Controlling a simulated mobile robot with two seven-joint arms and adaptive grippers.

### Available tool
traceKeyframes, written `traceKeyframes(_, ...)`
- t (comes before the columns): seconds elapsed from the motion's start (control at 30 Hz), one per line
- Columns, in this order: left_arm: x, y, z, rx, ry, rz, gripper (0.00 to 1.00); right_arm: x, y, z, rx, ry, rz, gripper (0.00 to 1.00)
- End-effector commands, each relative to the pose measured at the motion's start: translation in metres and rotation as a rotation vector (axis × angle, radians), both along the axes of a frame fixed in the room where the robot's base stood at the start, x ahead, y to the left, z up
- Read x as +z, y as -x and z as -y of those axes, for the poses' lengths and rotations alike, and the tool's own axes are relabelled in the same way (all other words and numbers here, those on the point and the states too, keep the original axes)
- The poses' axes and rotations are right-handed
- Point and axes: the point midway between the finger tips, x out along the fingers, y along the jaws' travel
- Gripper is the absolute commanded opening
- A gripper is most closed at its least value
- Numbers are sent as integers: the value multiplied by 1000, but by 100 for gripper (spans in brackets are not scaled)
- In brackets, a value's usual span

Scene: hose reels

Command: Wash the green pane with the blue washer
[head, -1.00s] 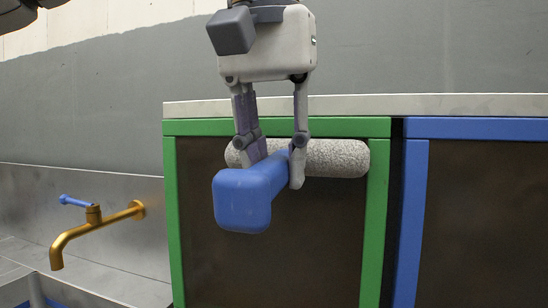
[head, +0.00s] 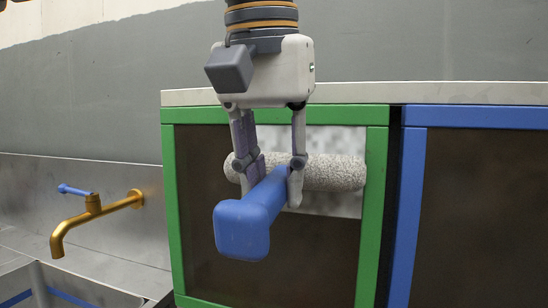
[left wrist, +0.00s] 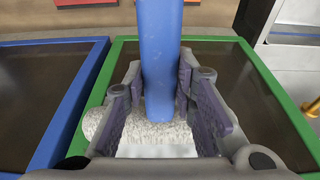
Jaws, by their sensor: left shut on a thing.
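My left gripper (head: 272,172) is shut on the blue handle of the washer (head: 243,229). The washer has a speckled grey roller head (head: 334,172), which lies level across the upper part of the green-framed pane (head: 290,252) and appears to touch it. Behind and above the roller, a pale clean patch (head: 335,140) shows, while the lower pane is dark brown. In the left wrist view, the blue handle (left wrist: 160,60) stands between the fingers and the roller (left wrist: 105,127) lies beyond them. My right gripper is not in view.
A blue-framed dark pane (head: 480,210) stands to the right, past a narrow gap. A brass tap (head: 95,212) with a blue lever is on the metal wall at left, above a sink (head: 75,285). A pale ledge (head: 440,94) runs along the top of the panes.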

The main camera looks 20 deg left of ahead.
Motion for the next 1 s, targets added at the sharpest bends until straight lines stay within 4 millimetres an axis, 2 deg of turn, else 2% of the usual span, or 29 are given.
traceKeyframes(0.3, -28, -2, 0, 1, -1, 1, 0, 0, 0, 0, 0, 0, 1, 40)
traceKeyframes(0.53, -39, -2, 0, 1, -1, 2, 0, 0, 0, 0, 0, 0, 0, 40)
traceKeyframes(0.73, -62, -1, 0, 1, -1, 2, 0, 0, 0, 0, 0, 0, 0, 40)
traceKeyframes(1.0, -77, 0, 0, 1, -1, 2, 0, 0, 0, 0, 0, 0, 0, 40)
